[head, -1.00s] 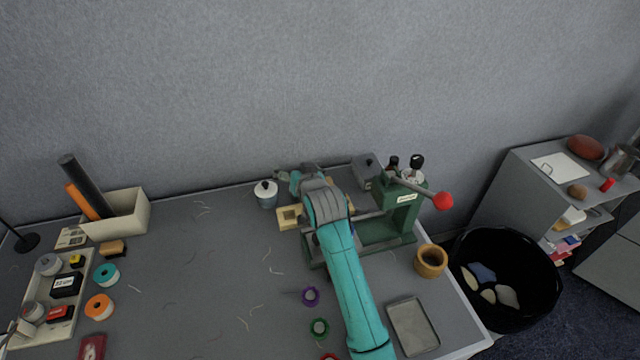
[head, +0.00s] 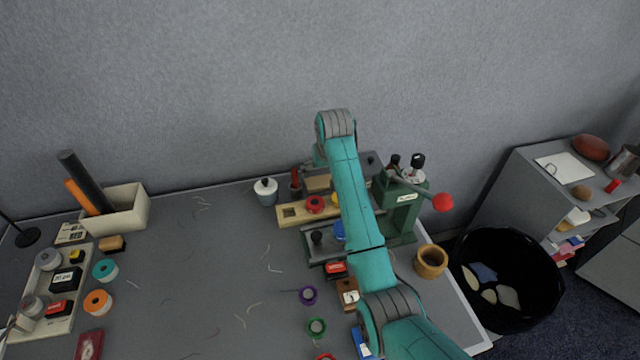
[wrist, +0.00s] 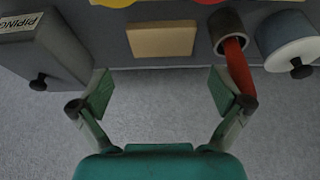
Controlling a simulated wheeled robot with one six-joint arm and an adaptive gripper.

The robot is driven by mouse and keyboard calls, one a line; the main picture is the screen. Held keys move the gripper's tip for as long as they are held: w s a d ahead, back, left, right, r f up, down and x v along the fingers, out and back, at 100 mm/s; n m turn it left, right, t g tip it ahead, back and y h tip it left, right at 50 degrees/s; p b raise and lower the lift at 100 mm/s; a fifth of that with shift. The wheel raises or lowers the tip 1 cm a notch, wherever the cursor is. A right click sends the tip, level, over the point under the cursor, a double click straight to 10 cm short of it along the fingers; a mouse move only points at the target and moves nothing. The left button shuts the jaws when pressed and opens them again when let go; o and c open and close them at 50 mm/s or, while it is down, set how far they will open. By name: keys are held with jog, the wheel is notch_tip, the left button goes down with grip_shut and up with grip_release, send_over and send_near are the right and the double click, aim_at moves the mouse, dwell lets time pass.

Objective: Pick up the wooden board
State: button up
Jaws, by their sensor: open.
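The wooden board is a small plain tan rectangle (head: 318,183) at the back of the table, near the wall. In the wrist view the wooden board (wrist: 162,39) lies flat at the top middle, fully visible there. My gripper (wrist: 165,90) is open and empty, its two green fingers spread to either side. The board sits above the gap between the fingertips in that picture, apart from both. In the head view my arm hides part of the area around the gripper.
A dark holder with a red stick (wrist: 238,62) and a white pot (wrist: 290,45) stand right of the board in the wrist view. A grey box (wrist: 40,45) stands left. A longer wooden strip with spools (head: 292,214) lies in front. The green press (head: 400,210) is to the right.

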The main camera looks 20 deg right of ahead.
aim_at(319, 181)
jog(key=shift+x, duration=3.5)
jog(key=shift+w+a+r, duration=0.1)
jog(key=shift+w+a, duration=0.05)
jog(key=shift+w, duration=0.05)
jog(key=c, duration=0.8)
